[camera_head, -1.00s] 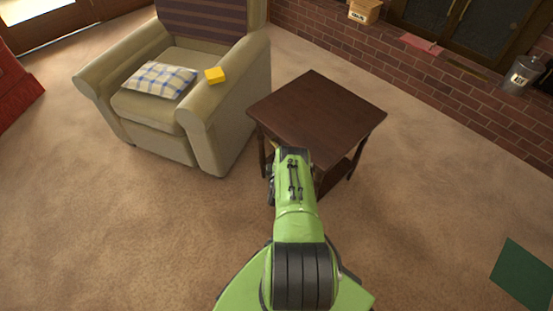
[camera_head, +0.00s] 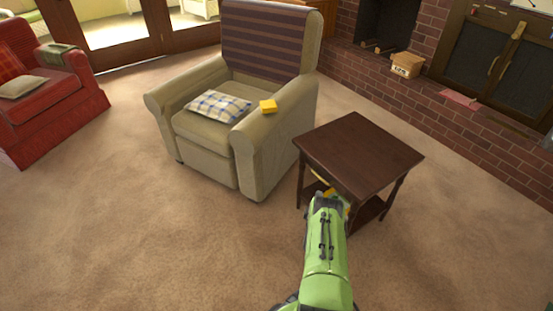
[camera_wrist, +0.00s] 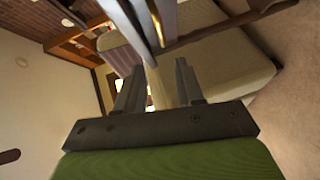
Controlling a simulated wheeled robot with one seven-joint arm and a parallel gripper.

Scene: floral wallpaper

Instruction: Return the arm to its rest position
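My green arm reaches forward from the bottom of the head view, its far end in front of the dark wooden side table (camera_head: 360,150). My gripper (camera_wrist: 158,80) shows in the wrist view with its two grey fingers apart. I see nothing held between them. The head view hides the fingers behind the arm. A small yellow patch shows beside the arm's far end, and I cannot tell what it is.
A red sofa (camera_head: 60,105) is far left. A brick hearth (camera_head: 440,105) runs along the right. Carpet in front is clear.

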